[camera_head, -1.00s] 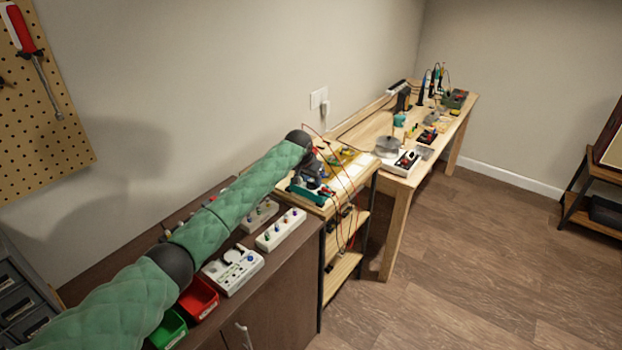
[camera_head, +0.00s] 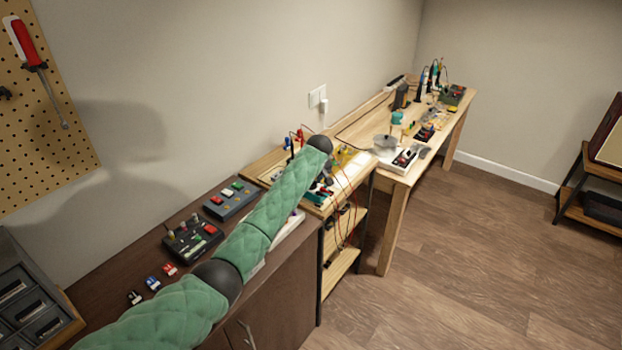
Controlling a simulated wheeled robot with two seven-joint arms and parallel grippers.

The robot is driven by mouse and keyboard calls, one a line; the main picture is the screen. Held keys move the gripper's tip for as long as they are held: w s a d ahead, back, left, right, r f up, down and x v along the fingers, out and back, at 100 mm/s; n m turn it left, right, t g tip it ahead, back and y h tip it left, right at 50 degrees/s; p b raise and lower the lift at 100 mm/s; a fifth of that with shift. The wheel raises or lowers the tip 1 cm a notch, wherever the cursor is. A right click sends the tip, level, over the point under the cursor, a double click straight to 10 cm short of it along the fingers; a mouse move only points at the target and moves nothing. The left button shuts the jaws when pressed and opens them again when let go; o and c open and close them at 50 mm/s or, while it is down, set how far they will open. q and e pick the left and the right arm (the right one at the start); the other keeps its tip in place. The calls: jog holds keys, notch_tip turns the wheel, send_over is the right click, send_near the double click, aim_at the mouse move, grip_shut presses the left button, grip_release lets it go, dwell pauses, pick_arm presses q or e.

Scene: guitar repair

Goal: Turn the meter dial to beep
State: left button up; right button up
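My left arm crosses the view from the lower left, and its wrist hangs over the small wooden bench (camera_head: 265,165). My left gripper (camera_head: 326,178) points down at the bench's right part, small and partly behind the wrist, so its fingers cannot be made out. Just below it is a teal device (camera_head: 316,196), possibly the meter, with red and dark leads nearby. Its dial cannot be made out, and I cannot tell whether the gripper touches it. My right gripper is out of view.
A dark cabinet holds a black pedal (camera_head: 193,241), a grey-blue pedal (camera_head: 231,200) and several small coloured pieces. A longer wooden workbench (camera_head: 398,172) with tools stands beyond. A pegboard (camera_head: 45,120) hangs at left.

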pick_arm(q)
jog(key=shift+d+n+g+y, duration=0.15)
jog(key=shift+n+y, duration=0.1)
jog(key=shift+n, duration=0.5)
jog(key=shift+d+n+g+y, duration=0.15)
jog(key=shift+n+y, duration=0.1)
jog(key=shift+n, duration=0.5)
jog(key=shift+a, duration=0.1)
jog(key=o, duration=0.7)
jog(key=shift+w, duration=0.1)
jog(key=shift+r, duration=0.2)
jog(key=b+v, duration=0.2)
jog(key=v, duration=0.3)
jog(key=shift+s+d+r+b, duration=0.25)
jog(key=shift+r+b, duration=0.05)
jog(key=shift+b, duration=0.1)
jog(key=shift+s+d+r, duration=0.1)
jog(key=shift+s+r, duration=0.15)
jog(key=shift+r, duration=0.45)
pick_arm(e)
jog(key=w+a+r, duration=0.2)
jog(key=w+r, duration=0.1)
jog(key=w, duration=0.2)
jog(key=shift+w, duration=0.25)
